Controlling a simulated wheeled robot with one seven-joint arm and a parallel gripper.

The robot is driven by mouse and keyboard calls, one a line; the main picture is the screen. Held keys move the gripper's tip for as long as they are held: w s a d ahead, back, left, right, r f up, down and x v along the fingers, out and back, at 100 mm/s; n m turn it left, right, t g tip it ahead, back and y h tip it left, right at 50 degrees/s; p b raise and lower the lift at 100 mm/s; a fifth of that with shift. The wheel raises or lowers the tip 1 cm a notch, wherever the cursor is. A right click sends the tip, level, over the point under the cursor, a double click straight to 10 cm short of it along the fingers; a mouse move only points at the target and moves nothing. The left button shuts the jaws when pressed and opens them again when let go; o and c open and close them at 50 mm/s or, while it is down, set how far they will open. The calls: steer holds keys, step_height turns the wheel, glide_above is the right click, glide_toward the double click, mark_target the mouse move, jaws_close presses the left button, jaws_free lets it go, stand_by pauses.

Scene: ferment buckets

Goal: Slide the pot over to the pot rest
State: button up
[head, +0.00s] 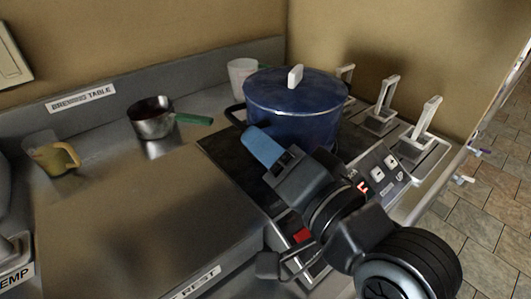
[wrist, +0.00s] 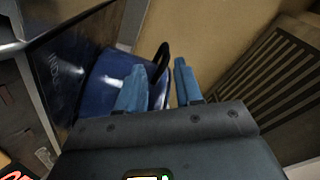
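The blue lidded pot (head: 295,110) stands on the black hob (head: 225,155) in the head view. Its black side handle (head: 235,114) faces left. The wrist view shows the pot (wrist: 98,85) at left, with the handle (wrist: 163,58) at the gap between my fingertips. My gripper (head: 255,137) is at the pot's left front side, near the handle. In the wrist view my gripper (wrist: 158,66) has its blue fingers apart, so it is open. I cannot tell whether they touch the handle. A partly hidden label ending in REST (head: 195,283) marks the brownish area (head: 130,225) left of the hob.
A small saucepan (head: 152,122) with a green handle, a yellowish jug (head: 52,156) and a white cup (head: 242,76) stand along the back. Levers (head: 383,103) and buttons line the hob's right side. The brownish area is clear. The wrist view shows dark slats (wrist: 270,75) at right.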

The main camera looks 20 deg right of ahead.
mark_target(236, 120)
steer(key=shift+w+a+r, duration=0.1)
steer(key=shift+w+r, duration=0.05)
steer(key=shift+w, duration=0.1)
steer(key=shift+w, duration=0.25)
steer(key=shift+p+x, duration=0.7)
steer(key=shift+x, duration=2.9)
jaws_close()
steer(key=shift+r, duration=0.1)
